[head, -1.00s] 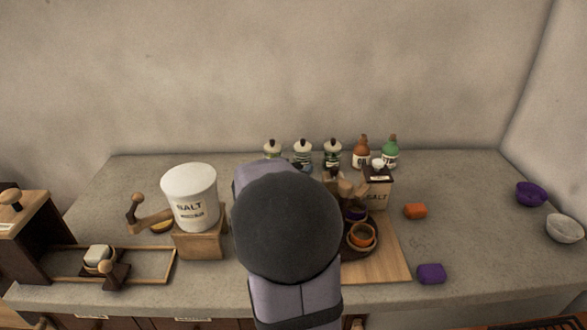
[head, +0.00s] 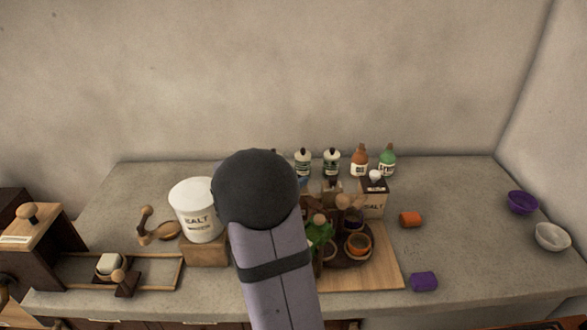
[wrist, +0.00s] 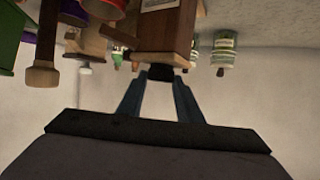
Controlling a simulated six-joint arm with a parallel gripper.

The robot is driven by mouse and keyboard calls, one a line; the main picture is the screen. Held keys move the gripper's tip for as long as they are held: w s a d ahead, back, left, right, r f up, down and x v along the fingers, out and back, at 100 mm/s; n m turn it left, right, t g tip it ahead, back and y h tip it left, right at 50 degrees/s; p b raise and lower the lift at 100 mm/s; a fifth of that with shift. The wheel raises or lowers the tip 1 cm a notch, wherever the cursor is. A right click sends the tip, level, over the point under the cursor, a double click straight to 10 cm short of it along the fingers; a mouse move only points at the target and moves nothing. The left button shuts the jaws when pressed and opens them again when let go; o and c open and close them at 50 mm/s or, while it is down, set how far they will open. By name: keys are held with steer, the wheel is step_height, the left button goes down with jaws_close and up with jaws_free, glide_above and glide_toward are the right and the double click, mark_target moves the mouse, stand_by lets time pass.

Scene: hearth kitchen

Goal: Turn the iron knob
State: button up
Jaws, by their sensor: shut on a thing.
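In the wrist view, which looks upside down, my gripper (wrist: 160,84) is shut on the small dark iron knob (wrist: 160,73). The knob is at the end of a brown wooden box (wrist: 166,32) with a pale label. Only part of the knob shows between the fingertips.
A white salt crock (head: 195,210) on a wooden block stands left of my arm. Cups and a green item (head: 320,232) crowd a wooden board (head: 385,275) to the right. Bottles (head: 359,160) line the back. The right counter is mostly open around an orange block (head: 410,219).

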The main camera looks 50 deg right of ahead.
steer(key=p, duration=0.1)
steer(key=m+g+p, duration=0.1)
steer(key=p, duration=0.1)
steer(key=shift+w+r+g, duration=0.2)
steer(key=shift+r+g, duration=0.1)
steer(key=shift+f+m+g+p, duration=0.15)
steer(key=shift+m+g+p, duration=0.15)
steer(key=shift+m+g, duration=0.15)
steer(key=shift+f, duration=0.1)
steer(key=o, duration=1)
steer(key=shift+o, duration=0.2)
step_height(320, 180, up, 10)
